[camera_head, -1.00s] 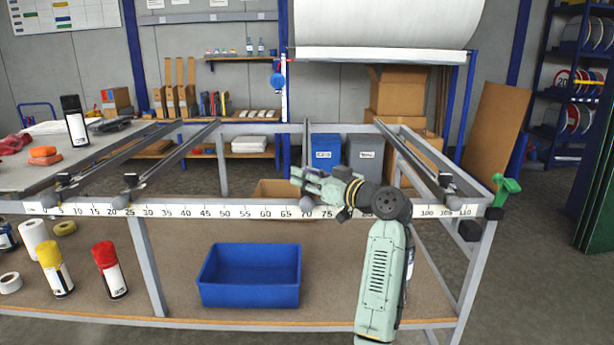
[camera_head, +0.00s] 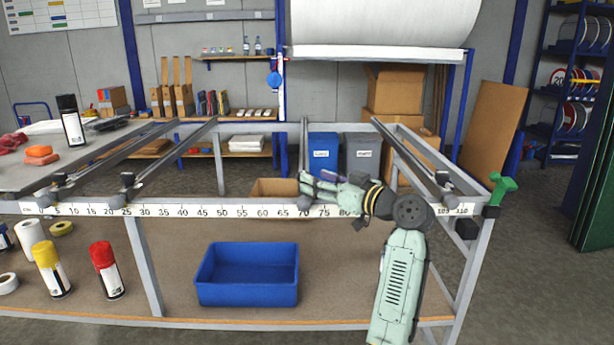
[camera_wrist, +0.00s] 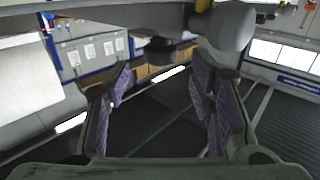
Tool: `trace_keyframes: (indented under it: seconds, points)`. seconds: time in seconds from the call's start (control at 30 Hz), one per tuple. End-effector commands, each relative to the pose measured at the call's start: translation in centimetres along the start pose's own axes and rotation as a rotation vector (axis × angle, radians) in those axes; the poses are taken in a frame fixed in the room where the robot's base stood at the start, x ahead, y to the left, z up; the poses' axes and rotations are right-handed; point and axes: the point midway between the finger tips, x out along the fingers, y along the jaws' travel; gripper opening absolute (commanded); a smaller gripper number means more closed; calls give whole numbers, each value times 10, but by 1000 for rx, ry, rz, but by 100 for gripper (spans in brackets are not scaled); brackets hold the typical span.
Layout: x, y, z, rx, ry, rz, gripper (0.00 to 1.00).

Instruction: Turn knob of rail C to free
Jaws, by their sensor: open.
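Several dark rails run back from the front scale bar (camera_head: 180,210); no letters are readable on them. The third rail from the left (camera_head: 304,140) meets the scale near 70, and I take it for rail C. Its rounded grey knob (camera_head: 305,203) is at the front end, partly behind my gripper. My gripper (camera_head: 304,186) reaches in from the right, right by this knob. In the wrist view my gripper (camera_wrist: 160,78) has its purple-padded fingers apart with nothing between them. A large grey rounded part (camera_wrist: 226,32), apparently the knob, is beyond the right finger. The knob's setting cannot be told.
Other rails have knobs near the left (camera_head: 127,196) and right (camera_head: 445,194). A green clamp-like handle (camera_head: 502,187) is at the right corner. A blue bin (camera_head: 248,290) and spray cans (camera_head: 106,270) are on the lower shelf. The frame between the rails is open.

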Motion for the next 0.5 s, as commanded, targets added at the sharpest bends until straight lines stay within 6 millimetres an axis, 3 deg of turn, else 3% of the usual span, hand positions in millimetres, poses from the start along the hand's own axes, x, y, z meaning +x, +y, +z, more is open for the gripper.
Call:
trace_keyframes:
  seconds: [0.2,0.5]
  points:
    - [-44,0,0,-1,1,2,49]
    - [-67,0,0,0,0,-1,49]
